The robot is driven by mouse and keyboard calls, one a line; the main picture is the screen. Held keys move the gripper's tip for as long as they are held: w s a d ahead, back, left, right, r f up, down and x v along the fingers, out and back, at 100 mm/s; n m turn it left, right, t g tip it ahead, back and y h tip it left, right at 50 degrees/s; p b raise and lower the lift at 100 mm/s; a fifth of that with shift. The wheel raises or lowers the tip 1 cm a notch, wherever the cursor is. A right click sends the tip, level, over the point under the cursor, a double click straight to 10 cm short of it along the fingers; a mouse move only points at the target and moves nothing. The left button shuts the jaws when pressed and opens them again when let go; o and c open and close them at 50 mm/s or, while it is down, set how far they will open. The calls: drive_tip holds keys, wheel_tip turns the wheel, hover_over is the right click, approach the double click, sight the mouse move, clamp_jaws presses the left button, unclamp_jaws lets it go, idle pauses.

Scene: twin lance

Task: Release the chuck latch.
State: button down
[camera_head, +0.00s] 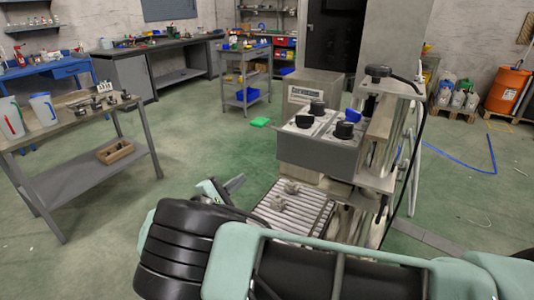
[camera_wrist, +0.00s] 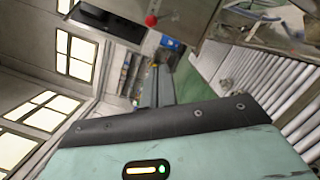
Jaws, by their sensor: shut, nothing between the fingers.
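The machine (camera_head: 315,155) stands right of centre in the head view, with a grey control box on a metal frame. No part can be surely told as the chuck latch. A small red ball knob (camera_wrist: 151,20) shows at the top of the wrist view beside a metal housing (camera_wrist: 190,15); it may belong to a lever. My gripper (camera_head: 234,184) is partly hidden behind my arm, left of the machine's slatted bed (camera_head: 310,210). Its fingers look closed and empty. In the wrist view my mint wrist housing fills the bottom and the fingertips cannot be made out.
Black knobs (camera_head: 343,130) and a blue knob (camera_head: 352,115) sit on the control box. Two grey lumps (camera_head: 285,195) lie on the bed. A bench with jugs (camera_head: 42,108) stands left, a trolley (camera_head: 245,75) behind. Green floor between them is mostly clear.

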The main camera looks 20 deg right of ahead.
drive_tip(key=shift+w+a+t, duration=0.1)
drive_tip(key=shift+a+t, duration=0.15)
drive_tip(key=shift+t, duration=0.05)
drive_tip(key=s+d+r+p+x, duration=0.1)
drive_tip(key=p+x, duration=0.4)
drive_tip(key=x, duration=0.8)
drive_tip(key=shift+s+r, duration=0.3)
drive_tip(key=shift+s, duration=0.25)
